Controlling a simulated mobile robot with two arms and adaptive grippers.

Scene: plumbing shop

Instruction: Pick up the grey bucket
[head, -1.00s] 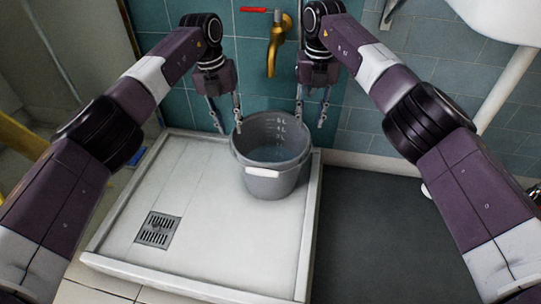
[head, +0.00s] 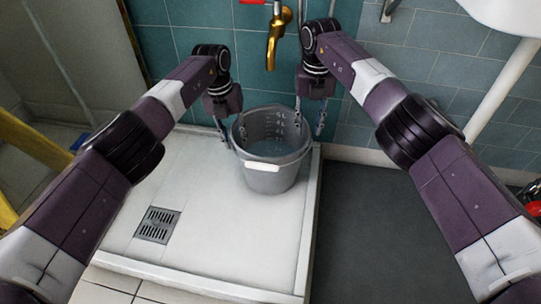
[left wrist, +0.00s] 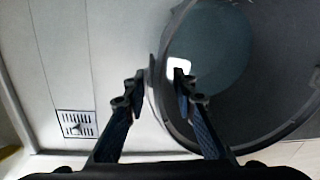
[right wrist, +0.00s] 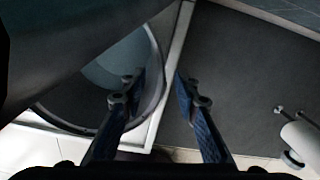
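The grey bucket (head: 275,181) stands upright in the right rear of the white shower tray. It has litre marks inside and a white grip at its front. My left gripper (head: 234,132) is open at the bucket's left rim. In the left wrist view its fingers (left wrist: 160,92) lie either side of the rim, one over the inside of the bucket (left wrist: 225,45). My right gripper (head: 309,120) is open at the right rim. In the right wrist view one finger is over the bucket's inside and the other outside, with a gap between them (right wrist: 157,92).
The white shower tray (head: 215,225) has a raised edge and a drain grate (head: 157,225). A brass tap (head: 277,42) sticks out of the teal wall above and behind the bucket. A dark floor mat (head: 365,225) lies right of the tray. A white pipe (head: 500,90) stands at the far right.

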